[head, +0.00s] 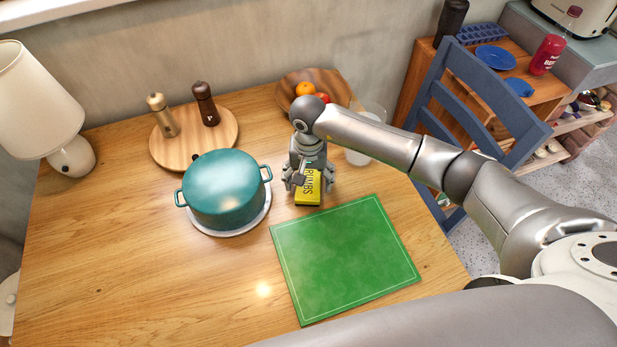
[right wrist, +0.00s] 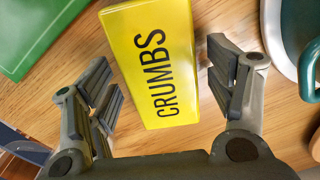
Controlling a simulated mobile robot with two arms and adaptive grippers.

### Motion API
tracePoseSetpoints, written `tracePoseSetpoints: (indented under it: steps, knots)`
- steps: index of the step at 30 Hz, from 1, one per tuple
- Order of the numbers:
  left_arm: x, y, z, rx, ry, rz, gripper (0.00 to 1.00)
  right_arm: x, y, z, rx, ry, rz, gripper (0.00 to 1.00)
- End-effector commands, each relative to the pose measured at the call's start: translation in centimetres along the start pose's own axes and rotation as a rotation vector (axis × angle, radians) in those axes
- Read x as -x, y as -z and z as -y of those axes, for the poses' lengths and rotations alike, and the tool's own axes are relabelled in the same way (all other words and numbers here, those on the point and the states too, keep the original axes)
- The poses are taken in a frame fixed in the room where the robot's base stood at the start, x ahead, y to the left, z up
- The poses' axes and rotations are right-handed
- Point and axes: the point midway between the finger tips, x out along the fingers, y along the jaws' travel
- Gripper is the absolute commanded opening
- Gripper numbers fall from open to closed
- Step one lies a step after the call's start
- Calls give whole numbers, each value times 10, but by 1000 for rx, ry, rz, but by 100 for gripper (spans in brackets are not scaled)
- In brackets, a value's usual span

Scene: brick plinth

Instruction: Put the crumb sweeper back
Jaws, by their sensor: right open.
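The crumb sweeper (head: 308,197) is a yellow block marked CRUMBS. It is on the wooden table between the teal pot and the green mat, and my right gripper hides part of it in the head view. My right gripper (head: 309,182) is over it, pointing down. In the right wrist view the sweeper (right wrist: 152,62) lies between the two spread fingers of the gripper (right wrist: 163,80), with wood showing on both sides of it. The gripper is open and not closed on it. My left gripper is not in view.
The teal pot (head: 226,188) stands on a white round mat just left of the sweeper. The green mat (head: 345,255) lies in front. A fruit bowl (head: 337,85) and a clear glass (head: 368,112) are behind. Two mills stand on a round board (head: 226,140). The front left table is clear.

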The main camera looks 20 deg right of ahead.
Motion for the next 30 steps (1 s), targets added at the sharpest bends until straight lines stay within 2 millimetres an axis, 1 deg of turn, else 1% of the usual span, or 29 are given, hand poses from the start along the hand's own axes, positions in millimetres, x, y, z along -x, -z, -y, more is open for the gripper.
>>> tracePoseSetpoints:
  steps: [5, 9, 12, 15, 18, 21, 30]
  knots:
    - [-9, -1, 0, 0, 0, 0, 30, 35, 3, 0, 1, 4, -8, 77]
    - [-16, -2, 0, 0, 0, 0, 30, 67, 2, 0, 2, 3, -7, 77]
    - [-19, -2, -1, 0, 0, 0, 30, 87, 2, 0, 1, 3, -6, 77]
    - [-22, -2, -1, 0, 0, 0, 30, 103, 1, 1, 1, 3, -5, 77]
    - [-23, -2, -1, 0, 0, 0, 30, 113, 1, 0, 0, 2, -3, 77]
    - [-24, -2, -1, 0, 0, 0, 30, 118, 0, 0, 0, 1, -1, 77]
    - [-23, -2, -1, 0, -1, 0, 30, 120, 0, 0, 0, 1, 0, 77]
